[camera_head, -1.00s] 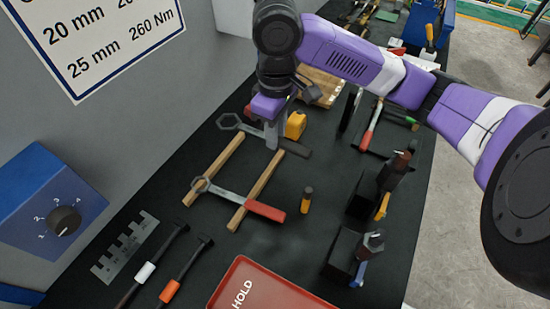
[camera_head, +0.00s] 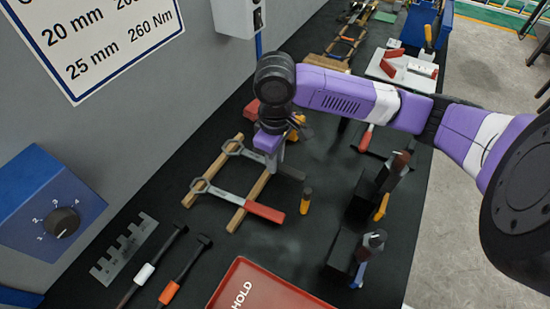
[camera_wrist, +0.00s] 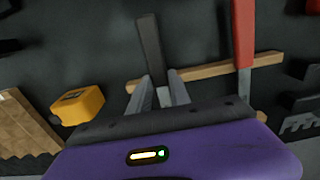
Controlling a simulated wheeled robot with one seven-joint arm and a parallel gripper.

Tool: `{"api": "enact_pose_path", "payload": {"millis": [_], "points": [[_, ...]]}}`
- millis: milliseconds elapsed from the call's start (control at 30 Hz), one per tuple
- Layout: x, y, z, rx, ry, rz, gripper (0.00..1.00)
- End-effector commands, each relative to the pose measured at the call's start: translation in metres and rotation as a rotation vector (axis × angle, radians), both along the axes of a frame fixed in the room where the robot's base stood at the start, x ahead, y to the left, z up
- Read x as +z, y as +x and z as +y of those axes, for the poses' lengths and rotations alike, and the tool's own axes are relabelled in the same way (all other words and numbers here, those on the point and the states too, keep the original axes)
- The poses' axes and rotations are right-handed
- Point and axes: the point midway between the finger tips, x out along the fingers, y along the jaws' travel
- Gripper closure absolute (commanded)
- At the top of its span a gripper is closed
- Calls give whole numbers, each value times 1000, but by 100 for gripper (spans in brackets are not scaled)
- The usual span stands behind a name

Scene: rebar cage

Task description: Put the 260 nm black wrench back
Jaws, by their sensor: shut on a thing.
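The black wrench (camera_head: 291,173) has a dark handle and a grey open head, which lies at the far end of two wooden rails (camera_head: 252,200) in the head view. My gripper (camera_head: 271,168) points down and is shut on its shaft. In the wrist view, the black handle (camera_wrist: 149,45) extends away from between my fingers (camera_wrist: 158,92), over one wooden rail (camera_wrist: 205,69). I cannot tell whether the wrench touches the rails. A red-handled wrench (camera_head: 265,211) lies across the same rails, nearer and roughly parallel.
A red tray marked HOLD (camera_head: 235,294) stands at the front. An upright orange-and-black tool (camera_head: 306,200) is close right of the rails. Dark blocks with tools (camera_head: 345,249) stand farther right. A yellow tape measure (camera_wrist: 78,105) is left of my gripper in the wrist view.

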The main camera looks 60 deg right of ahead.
Motion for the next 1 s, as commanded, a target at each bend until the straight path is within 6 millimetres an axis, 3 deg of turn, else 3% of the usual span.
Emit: {"api": "enact_pose_path", "payload": {"millis": [100, 133, 233, 667, 1000], "points": [[-3, 0, 0, 0, 0, -1, 100], [-3, 0, 0, 0, 0, 0, 75], [-2, 0, 0, 0, 0, 0, 55], [5, 0, 0, 1, 0, -1, 55], [68, 1, 0, 2, -2, -3, 55]]}}
